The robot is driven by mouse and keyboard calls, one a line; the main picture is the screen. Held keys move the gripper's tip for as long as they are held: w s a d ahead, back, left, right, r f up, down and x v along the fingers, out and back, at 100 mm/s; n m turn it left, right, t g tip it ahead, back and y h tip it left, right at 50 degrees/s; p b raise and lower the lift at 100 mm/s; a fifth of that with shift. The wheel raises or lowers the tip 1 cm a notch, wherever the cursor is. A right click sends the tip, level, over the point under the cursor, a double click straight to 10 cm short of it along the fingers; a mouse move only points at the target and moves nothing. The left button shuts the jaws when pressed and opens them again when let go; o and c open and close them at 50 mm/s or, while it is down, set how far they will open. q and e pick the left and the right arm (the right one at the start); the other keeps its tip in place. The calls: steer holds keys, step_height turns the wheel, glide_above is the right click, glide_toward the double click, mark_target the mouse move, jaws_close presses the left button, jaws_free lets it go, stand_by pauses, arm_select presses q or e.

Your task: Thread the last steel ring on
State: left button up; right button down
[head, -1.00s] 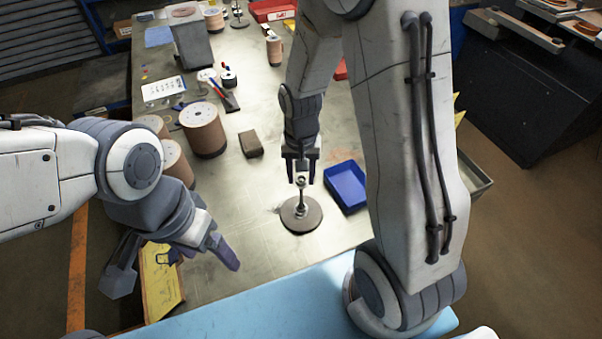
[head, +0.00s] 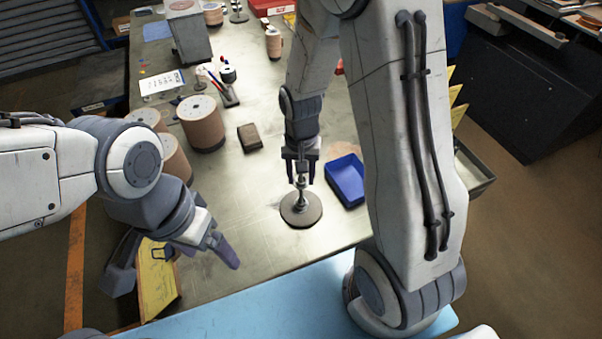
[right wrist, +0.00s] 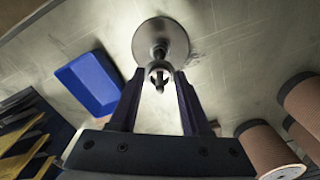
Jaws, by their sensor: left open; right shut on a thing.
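A spindle stands upright on a round dark base (head: 301,212) on the bench; the base also shows in the right wrist view (right wrist: 161,40). My right gripper (head: 301,180) is directly above the base, pointing down. Its fingers are shut on a small steel ring (right wrist: 159,69). In the right wrist view the spindle's pointed tip (right wrist: 160,87) shows at the ring, and the ring appears to be around the spindle near its top. How far down it sits is hard to tell. My left gripper (head: 226,252) is open and empty, low at the left near the bench's front edge.
A blue tray (head: 346,181) stands close to the right of the base and looks empty. A brown block (head: 249,138) and large brown spools (head: 202,123) are to the left. A pen holder (head: 227,95) stands further back.

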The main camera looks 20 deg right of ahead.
mark_target(301, 191)
steer(key=shift+f+b, duration=2.4)
steer(key=shift+f, duration=1)
steer(key=shift+c, duration=1.4)
jaws_free()
steer(key=shift+r, duration=0.1)
step_height(301, 191, up, 10)
steer(key=shift+r, duration=0.25)
step_height(301, 191, up, 3)
steer(key=shift+f+p, duration=0.1)
steer(key=shift+p, duration=1.15)
steer(key=shift+f, duration=0.15)
